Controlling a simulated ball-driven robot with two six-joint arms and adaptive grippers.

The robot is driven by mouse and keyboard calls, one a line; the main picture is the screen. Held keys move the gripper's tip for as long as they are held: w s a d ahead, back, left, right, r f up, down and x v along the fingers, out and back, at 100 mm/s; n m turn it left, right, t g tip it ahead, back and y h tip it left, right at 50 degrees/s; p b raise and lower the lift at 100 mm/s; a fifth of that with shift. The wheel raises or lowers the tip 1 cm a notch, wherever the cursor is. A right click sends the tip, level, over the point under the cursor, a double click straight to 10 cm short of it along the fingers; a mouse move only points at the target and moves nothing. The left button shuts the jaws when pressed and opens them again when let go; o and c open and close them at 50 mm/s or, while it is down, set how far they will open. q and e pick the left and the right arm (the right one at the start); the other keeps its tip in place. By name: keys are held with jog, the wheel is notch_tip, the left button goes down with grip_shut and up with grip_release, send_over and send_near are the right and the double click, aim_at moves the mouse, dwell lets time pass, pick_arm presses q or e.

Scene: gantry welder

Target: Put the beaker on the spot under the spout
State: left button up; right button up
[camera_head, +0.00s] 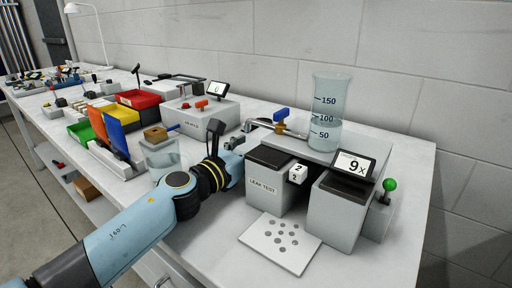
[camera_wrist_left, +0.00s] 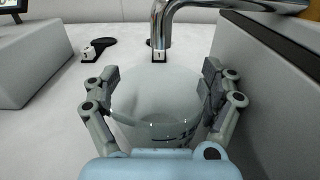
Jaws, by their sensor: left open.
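A clear glass beaker (camera_wrist_left: 155,112) with dark marks is in the left wrist view. My left gripper (camera_wrist_left: 165,84) is open, with one finger on each side of the beaker. A chrome spout (camera_wrist_left: 166,22) comes in from the upper right and bends down beyond the beaker. A white tag marked 1 (camera_wrist_left: 159,56) sits below the spout. A dark round spot (camera_wrist_left: 101,43) with a second tag (camera_wrist_left: 90,52) lies to its left. In the head view my arm and the leak-test unit hide the gripped area. My right gripper is not in view.
The grey leak-test unit (camera_head: 263,185) stands close right of my gripper. A large marked glass vessel (camera_head: 326,105) stands at its back. A clear container (camera_head: 161,158) sits left of my arm. A box with a display (camera_head: 202,118) is behind. A holed plate (camera_head: 280,243) lies in front.

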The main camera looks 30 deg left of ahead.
pick_arm(q)
jog(key=shift+r, duration=0.1)
jog(key=shift+s+r, duration=0.1)
jog(key=shift+s, duration=0.1)
jog(key=s, duration=0.4)
jog(key=s+a, duration=0.1)
jog(key=s, duration=0.1)
jog(key=shift+s+b, duration=0.3)
jog(key=shift+s, duration=0.25)
